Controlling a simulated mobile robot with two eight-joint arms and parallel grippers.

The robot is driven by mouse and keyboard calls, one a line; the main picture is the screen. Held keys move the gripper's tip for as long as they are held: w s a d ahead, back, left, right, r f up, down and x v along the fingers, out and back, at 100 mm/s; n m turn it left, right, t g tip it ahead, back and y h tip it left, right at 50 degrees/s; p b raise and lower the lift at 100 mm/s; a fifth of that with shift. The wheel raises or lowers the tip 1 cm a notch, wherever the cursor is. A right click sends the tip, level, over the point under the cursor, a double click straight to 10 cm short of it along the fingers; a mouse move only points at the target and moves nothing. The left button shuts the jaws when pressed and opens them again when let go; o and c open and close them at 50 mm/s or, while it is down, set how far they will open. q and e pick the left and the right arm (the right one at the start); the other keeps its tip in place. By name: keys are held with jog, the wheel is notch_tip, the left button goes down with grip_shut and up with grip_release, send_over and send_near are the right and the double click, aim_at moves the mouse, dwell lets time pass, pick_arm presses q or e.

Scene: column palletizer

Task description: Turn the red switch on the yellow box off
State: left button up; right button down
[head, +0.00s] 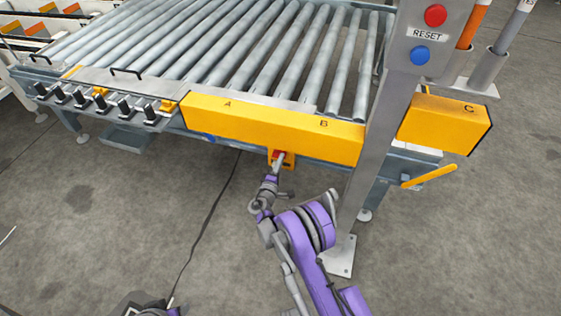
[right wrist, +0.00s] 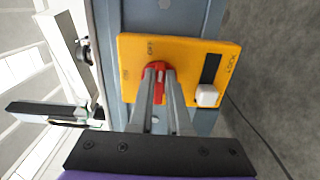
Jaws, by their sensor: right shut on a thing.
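The yellow box (head: 290,163) hangs below the conveyor's yellow front beam, and it fills the middle of the right wrist view (right wrist: 200,56). Its red switch (right wrist: 157,67) sits on the face, with small lettering around it that looks like OFF at the top and another mark at the left. My right gripper (right wrist: 160,82) is shut on the red switch, one finger on each side. The fingers hide part of the switch, so its exact angle is hard to tell. In the head view the right gripper (head: 278,161) reaches the box from below.
A white block (right wrist: 207,95) and a black slot sit on the box beside the switch. The roller conveyor (head: 220,50) stands above. A grey post (head: 385,130) with red and blue buttons stands right of the box. A cable (head: 210,215) crosses the open floor at left.

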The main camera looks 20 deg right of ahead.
jog(key=c, duration=0.9)
grip_release()
jog(key=p+v, duration=0.2)
jog(key=v, duration=0.9)
jog(key=shift+w, duration=0.1)
